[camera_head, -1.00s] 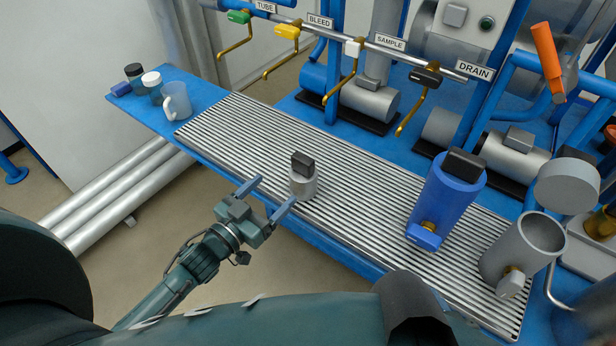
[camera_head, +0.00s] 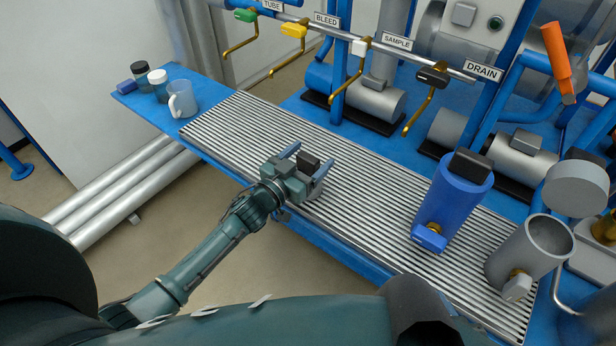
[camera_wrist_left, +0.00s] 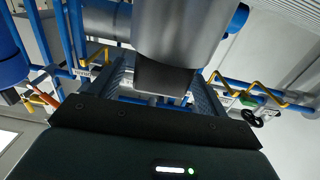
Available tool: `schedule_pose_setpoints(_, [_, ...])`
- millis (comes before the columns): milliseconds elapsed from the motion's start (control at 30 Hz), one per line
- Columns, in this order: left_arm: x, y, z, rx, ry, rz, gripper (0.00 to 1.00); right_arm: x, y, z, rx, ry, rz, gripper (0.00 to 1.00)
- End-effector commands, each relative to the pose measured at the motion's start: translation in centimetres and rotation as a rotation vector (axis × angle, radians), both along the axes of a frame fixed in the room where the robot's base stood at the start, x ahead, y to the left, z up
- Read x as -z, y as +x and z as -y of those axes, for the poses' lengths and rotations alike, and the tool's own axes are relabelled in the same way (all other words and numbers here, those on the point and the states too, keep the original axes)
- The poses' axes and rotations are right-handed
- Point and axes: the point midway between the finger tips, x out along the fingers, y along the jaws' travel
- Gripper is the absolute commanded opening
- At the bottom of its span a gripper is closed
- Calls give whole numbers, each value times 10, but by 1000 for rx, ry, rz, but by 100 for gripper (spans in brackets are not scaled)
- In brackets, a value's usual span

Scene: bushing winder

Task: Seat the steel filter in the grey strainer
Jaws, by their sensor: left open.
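The steel filter (camera_head: 309,162) is a small steel cylinder with a dark block handle on top, standing on the slatted grating. My left gripper (camera_head: 306,160) is open, with one finger on each side of the handle; it hides most of the steel body in the head view. In the left wrist view the filter's steel body (camera_wrist_left: 180,35) and dark handle show between the spread fingers. The grey strainer (camera_head: 524,262) is an open-topped grey cylinder with a brass-stemmed grey knob, at the grating's right end. My right gripper is not in view.
A blue strainer (camera_head: 450,205) with a dark block on top stands between the filter and the grey strainer. A clear mug (camera_head: 183,99) and small jars (camera_head: 158,82) are at the far left. Valve handles (camera_head: 432,78) hang behind. The grating (camera_head: 370,200) between filter and blue strainer is clear.

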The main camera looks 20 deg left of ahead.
Motion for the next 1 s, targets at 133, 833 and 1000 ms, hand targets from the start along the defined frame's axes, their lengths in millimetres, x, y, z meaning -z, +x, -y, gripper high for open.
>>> schedule_pose_setpoints(133, [0, 0, 0, 0, 0, 0, 76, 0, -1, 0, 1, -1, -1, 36])
schedule_pose_setpoints(833, [0, -1, 0, 0, 1, 0, 21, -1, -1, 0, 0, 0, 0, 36])
schedule_pose_setpoints(1000, [-1, 0, 0, 0, 1, 1, 13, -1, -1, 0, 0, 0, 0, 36])
